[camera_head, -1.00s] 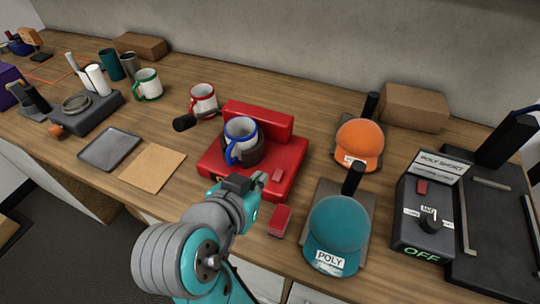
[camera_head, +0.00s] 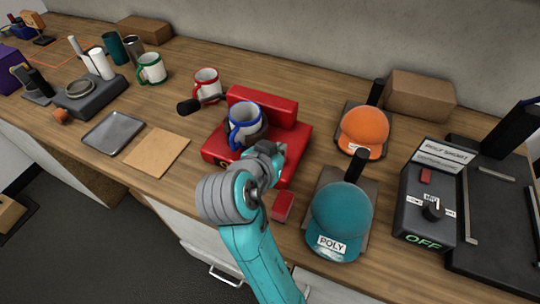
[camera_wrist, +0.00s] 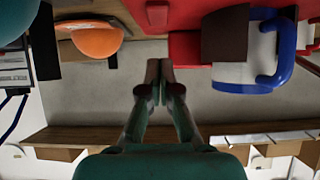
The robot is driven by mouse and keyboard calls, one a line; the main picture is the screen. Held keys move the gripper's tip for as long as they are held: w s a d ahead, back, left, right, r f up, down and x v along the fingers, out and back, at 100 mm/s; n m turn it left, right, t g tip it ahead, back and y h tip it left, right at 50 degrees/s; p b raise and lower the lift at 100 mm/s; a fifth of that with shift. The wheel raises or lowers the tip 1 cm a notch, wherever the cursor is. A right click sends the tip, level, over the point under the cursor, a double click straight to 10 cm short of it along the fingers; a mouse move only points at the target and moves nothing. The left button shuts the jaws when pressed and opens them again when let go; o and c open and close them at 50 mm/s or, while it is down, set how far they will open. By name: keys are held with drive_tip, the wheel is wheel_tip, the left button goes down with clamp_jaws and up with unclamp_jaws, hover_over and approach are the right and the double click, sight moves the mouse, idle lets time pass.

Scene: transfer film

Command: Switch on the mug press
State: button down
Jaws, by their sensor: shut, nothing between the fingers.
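The mug press (camera_head: 214,153) is red and sits mid-table, with a black lever handle (camera_head: 188,106) sticking out to its left. A white mug with a blue handle (camera_head: 240,133) stands in it; the mug also shows in the wrist view (camera_wrist: 245,73). My gripper (camera_head: 276,150) is over the right front part of the press, shut and empty. In the wrist view my gripper's closed fingertips (camera_wrist: 159,72) are below a small red switch (camera_wrist: 157,13) in the picture. A gap shows between them there. In the head view my gripper hides that switch.
A red block (camera_head: 283,206) lies just in front of the press. A teal cap (camera_head: 338,212) and an orange cap (camera_head: 364,130) sit on presses to the right, near a dark control box (camera_head: 420,222) reading OFF. A red-handled mug (camera_head: 207,84) stands behind left.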

drive_tip(key=f, duration=0.3)
drive_tip(key=shift+w+d+f, duration=0.15)
drive_tip(key=shift+w, duration=0.2)
drive_tip(key=shift+w+f, duration=0.1)
drive_tip(key=shift+f, duration=0.2)
drive_tip(key=shift+w+d+f, duration=0.1)
drive_tip(key=shift+w+f, duration=0.05)
drive_tip(key=shift+f, duration=0.1)
drive_tip(key=shift+w+r, duration=0.1)
drive_tip(key=shift+w, duration=0.05)
drive_tip(key=shift+w+d+r, duration=0.25)
drive_tip(key=shift+w+r, duration=0.05)
drive_tip(key=shift+w, duration=0.25)
idle(0.3)
